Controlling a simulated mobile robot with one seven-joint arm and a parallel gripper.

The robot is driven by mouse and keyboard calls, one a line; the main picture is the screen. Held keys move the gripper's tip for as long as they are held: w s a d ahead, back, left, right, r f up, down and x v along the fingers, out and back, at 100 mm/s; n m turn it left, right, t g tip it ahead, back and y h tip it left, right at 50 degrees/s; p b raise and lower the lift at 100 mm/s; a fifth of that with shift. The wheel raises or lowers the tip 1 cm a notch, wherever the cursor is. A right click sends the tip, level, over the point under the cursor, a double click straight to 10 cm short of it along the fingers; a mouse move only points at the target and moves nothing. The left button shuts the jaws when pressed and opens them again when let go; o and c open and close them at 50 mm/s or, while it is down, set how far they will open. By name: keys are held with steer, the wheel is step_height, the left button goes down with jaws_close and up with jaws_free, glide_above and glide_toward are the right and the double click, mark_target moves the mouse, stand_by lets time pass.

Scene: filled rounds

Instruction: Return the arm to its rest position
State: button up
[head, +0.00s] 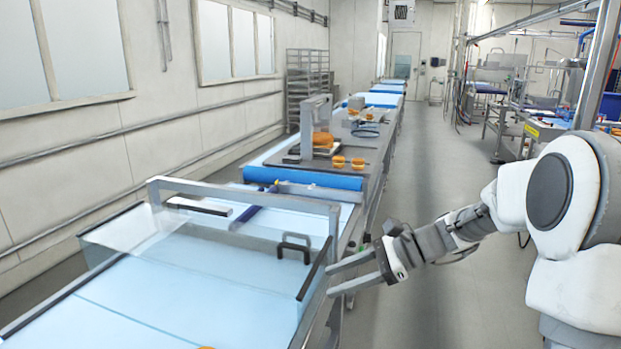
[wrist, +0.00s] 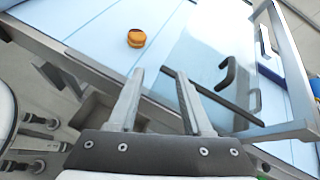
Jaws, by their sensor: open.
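My gripper (head: 341,277) is open and empty. In the head view it hangs at the right edge of the light blue conveyor (head: 150,300), close to the metal frame there. My white and grey arm reaches in from the right. In the wrist view the two fingers of my gripper (wrist: 157,74) are spread apart with nothing between them. An orange-brown filled round (wrist: 137,38) lies on the conveyor beyond the fingertips. Only its top edge shows at the bottom of the head view (head: 206,347).
A clear guard (head: 215,255) with a dark handle (head: 294,247) stands over the conveyor beside my gripper. A metal frame (head: 245,198) arches behind it. Several rounds (head: 338,162) sit on the grey station further back. The floor aisle (head: 425,200) right of the line is clear.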

steer(key=s+d+r+n+t+h, duration=0.1)
steer(key=s+d+r+n+h, duration=0.1)
steer(key=s+n+h, duration=0.2)
steer(key=s+d+r+n+t+h, duration=0.2)
steer(key=s+n, duration=0.4)
steer(key=s, duration=0.5)
steer(key=s+d+r+n+t+h+p, duration=0.1)
steer(key=s+d+n+h, duration=0.2)
steer(key=s+n+h, duration=0.3)
steer(key=shift+s+d+r+t, duration=0.3)
steer(key=shift+s+d+r, duration=0.1)
steer(key=shift+s, duration=0.65)
steer(key=shift+a, duration=0.15)
